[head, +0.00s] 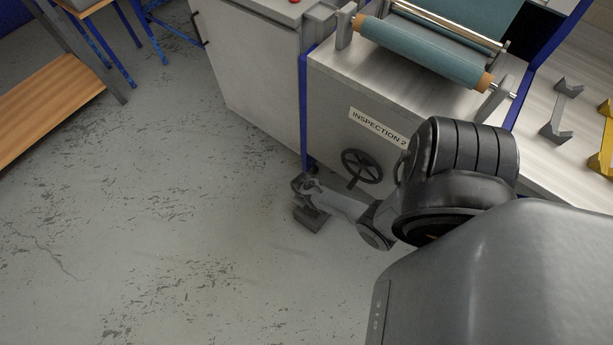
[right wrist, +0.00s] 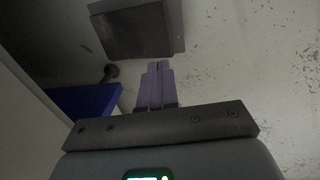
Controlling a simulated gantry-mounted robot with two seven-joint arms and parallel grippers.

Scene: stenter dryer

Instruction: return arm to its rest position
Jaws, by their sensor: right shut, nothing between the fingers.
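My right arm comes in from the right in the head view and reaches down in front of the inspection machine (head: 330,115). My right gripper (head: 308,207) is at its end, low beside the machine's blue corner post; its fingers are too small to make out there. My left gripper is in neither view.
The machine carries a black handwheel (head: 362,167) and a teal fabric roll (head: 423,52). A grey cabinet (head: 250,60) adjoins it. A wooden-topped bench (head: 45,105) stands at the left. A dark grey block (right wrist: 140,28) lies beyond the fingertips. The floor (head: 150,210) at left is clear.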

